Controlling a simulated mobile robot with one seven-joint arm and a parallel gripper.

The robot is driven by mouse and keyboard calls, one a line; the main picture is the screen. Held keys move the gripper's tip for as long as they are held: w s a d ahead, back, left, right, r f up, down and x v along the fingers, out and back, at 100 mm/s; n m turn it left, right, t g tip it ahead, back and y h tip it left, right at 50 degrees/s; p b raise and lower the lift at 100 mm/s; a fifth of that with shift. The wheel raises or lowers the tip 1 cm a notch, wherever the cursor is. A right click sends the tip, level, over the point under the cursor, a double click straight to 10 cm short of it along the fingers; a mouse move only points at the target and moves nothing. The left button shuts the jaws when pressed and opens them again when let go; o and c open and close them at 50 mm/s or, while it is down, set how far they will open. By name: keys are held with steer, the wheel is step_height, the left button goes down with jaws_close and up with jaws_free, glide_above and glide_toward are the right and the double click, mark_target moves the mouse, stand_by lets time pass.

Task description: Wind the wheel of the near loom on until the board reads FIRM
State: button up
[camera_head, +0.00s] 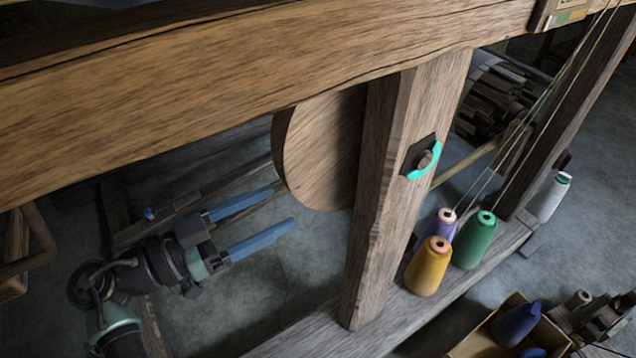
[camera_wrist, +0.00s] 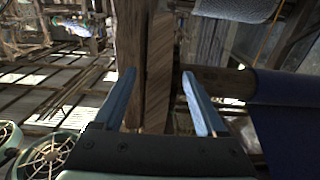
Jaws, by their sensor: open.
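The round wooden wheel (camera_head: 322,150) stands behind the loom's upright post (camera_head: 385,190), its right part hidden by the post and its top by the thick beam. My gripper (camera_head: 285,206) is left of the wheel. Its two blue fingers are open and empty, pointing right, with the tips close to the wheel's lower left edge; I cannot tell if they touch. In the wrist view, upright wood (camera_wrist: 158,75) shows beyond and between the open fingers; I cannot tell whether it is wheel or post. A board (camera_head: 568,14) with coloured bands is cut off at the top right, its reading not legible.
A thick beam (camera_head: 200,90) crosses above my gripper. Yellow (camera_head: 428,268) and green (camera_head: 475,240) thread cones stand on the lower rail, right of the post. A round bar (camera_wrist: 225,83) and blue cloth (camera_wrist: 290,105) lie right of the fingers in the wrist view.

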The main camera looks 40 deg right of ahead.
mark_target(322, 187)
steer(key=d+b, duration=0.1)
steer(key=d, duration=0.5)
steer(key=d+b, duration=0.1)
steer(key=d, duration=0.2)
steer(key=shift+s+d+b, duration=0.25)
steer(key=shift+d+b, duration=0.05)
steer(key=shift+b, duration=0.05)
steer(key=shift+c, duration=0.3)
jaws_close()
stand_by(0.5)
